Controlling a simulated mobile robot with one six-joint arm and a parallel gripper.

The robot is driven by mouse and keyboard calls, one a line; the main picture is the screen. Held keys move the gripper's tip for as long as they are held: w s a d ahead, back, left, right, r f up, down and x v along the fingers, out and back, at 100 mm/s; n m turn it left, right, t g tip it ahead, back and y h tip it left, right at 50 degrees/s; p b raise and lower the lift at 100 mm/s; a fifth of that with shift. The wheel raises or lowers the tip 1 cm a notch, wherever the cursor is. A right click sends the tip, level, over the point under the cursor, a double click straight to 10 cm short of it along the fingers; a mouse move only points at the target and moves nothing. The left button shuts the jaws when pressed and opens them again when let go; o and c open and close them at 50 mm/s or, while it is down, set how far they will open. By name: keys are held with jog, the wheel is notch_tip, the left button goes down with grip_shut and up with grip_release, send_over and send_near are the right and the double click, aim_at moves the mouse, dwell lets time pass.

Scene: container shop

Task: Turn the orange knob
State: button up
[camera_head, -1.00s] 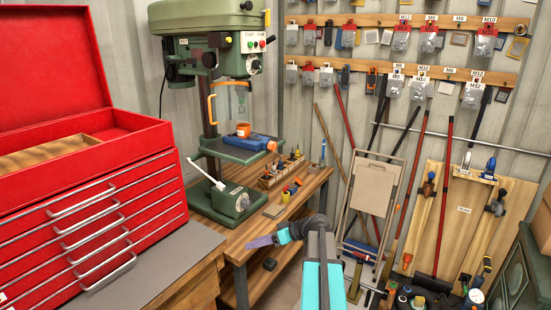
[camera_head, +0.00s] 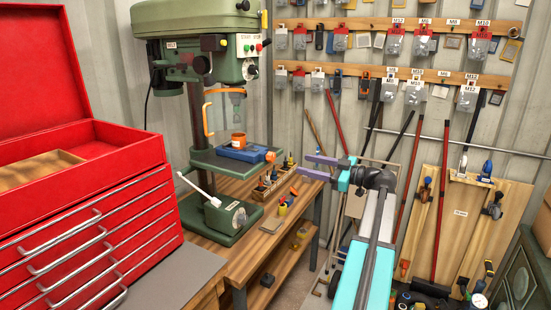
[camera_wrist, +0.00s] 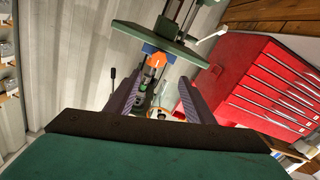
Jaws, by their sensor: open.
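The orange knob (camera_head: 270,157) is on the right end of a blue vise (camera_head: 243,152), which sits on the green drill press table (camera_head: 205,162). My gripper (camera_head: 304,165) is open and empty, with purple fingers pointing left at the knob from the right, a short gap away. In the wrist view the knob (camera_wrist: 157,60) shows beyond and between the fingertips (camera_wrist: 160,80), near the middle line. Part of the vise behind the knob is hidden there.
The drill press (camera_head: 200,50) has a white lever (camera_head: 198,188) at left. A red tool chest (camera_head: 85,220) stands left. Small tools (camera_head: 265,185) sit on the bench below.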

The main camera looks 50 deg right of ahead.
aim_at(273, 157)
dwell(0.3)
jog(key=p+x, duration=0.4)
jog(key=x, duration=0.9)
jog(key=shift+w+p, duration=0.2)
jog(key=shift+p, duration=0.1)
jog(key=c, duration=1)
jog(key=shift+a, duration=0.3)
jog(key=shift+c, duration=0.4)
jog(key=shift+d+f, duration=0.1)
jog(key=shift+d, duration=0.2)
